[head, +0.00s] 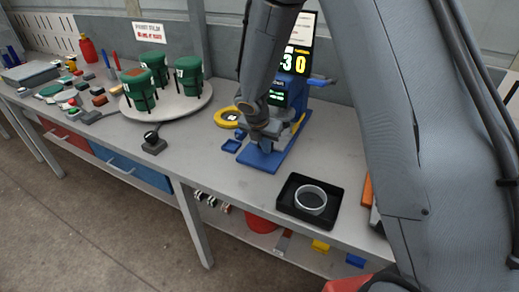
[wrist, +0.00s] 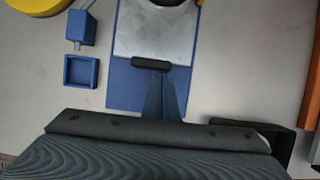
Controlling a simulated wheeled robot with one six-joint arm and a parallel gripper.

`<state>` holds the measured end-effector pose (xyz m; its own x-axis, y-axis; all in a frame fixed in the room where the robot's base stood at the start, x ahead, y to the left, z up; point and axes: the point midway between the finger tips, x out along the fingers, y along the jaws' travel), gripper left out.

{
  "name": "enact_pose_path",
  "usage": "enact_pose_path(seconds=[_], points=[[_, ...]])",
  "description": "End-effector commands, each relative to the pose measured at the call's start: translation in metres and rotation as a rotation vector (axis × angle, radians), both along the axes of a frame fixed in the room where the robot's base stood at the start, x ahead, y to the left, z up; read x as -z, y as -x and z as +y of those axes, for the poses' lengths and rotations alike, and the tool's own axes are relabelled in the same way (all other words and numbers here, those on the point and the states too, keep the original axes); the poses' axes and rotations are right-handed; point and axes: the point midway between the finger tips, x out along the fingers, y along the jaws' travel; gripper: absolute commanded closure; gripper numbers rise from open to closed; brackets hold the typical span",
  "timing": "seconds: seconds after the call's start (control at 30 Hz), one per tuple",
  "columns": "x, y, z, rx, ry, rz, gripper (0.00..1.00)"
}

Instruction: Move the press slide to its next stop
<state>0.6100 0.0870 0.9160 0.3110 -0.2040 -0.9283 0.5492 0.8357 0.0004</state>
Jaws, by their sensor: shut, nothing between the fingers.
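The press has a blue base (head: 272,160) on the grey bench, with a lit display (head: 295,62) behind it. In the wrist view, the press slide (wrist: 152,35) is a pale metal plate on the blue base (wrist: 125,85). A black bar (wrist: 150,63) runs across the slide's near edge. My gripper (head: 264,143) is over the front of the press and hides part of the slide in the head view. In the wrist view, my gripper's fingers (wrist: 161,80) are shut and empty, right by the near side of the bar. Whether they touch it, I cannot tell.
A black tray (head: 284,203) with a metal ring (head: 310,199) stands right of the press. A small blue tray (head: 232,146) and a yellow ring (head: 226,118) are on its left. A round plate (head: 180,110) with green-topped stands is farther left. An orange object (wrist: 312,90) lies at right.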

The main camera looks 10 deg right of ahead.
Motion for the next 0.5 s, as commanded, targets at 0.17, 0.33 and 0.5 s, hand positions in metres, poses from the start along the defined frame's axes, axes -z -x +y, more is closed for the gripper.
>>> enact_pose_path(seconds=[0.17, 0.33, 0.5], points=[[-0.0003, -0.0053, -0.0082, 0.002, 0.000, 0.000, 1.00], [-0.0004, -0.0082, -0.0109, 0.002, 0.000, -0.001, 1.00], [-0.0010, -0.0100, -0.0129, 0.005, 0.000, -0.004, 1.00]])
